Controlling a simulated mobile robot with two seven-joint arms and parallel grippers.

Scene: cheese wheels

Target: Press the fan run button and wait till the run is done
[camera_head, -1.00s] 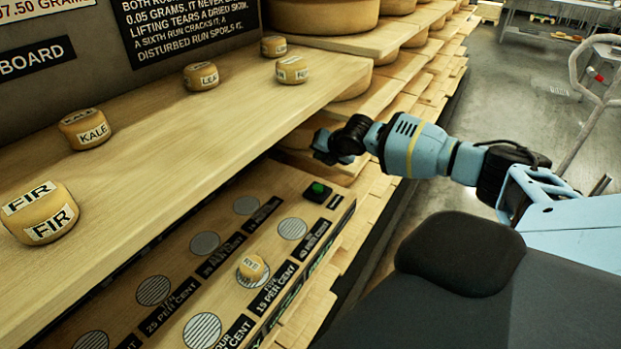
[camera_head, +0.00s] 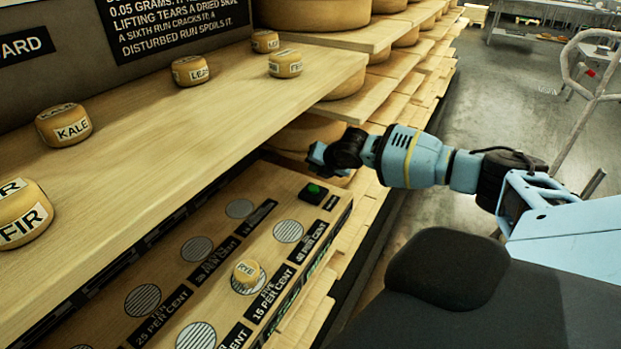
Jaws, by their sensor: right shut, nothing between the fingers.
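The green fan run button (camera_head: 314,189) sits on a dark block at the far right corner of the lower wooden panel, next to a black label. My right gripper (camera_head: 317,159) is shut and empty. It appears above and slightly behind the button in the picture, with a visible gap between them. A small cheese wheel marked RYE (camera_head: 246,271) rests on a round grille beside the "15 per cent" label. My left gripper is not in view.
The upper wooden shelf (camera_head: 190,130) overhangs the panel on the left. It holds small wheels marked FIR (camera_head: 22,222) and KALE (camera_head: 64,127), plus others near the sign. Large cheese wheels on boards stand behind my right gripper. Other round grilles (camera_head: 288,230) are bare.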

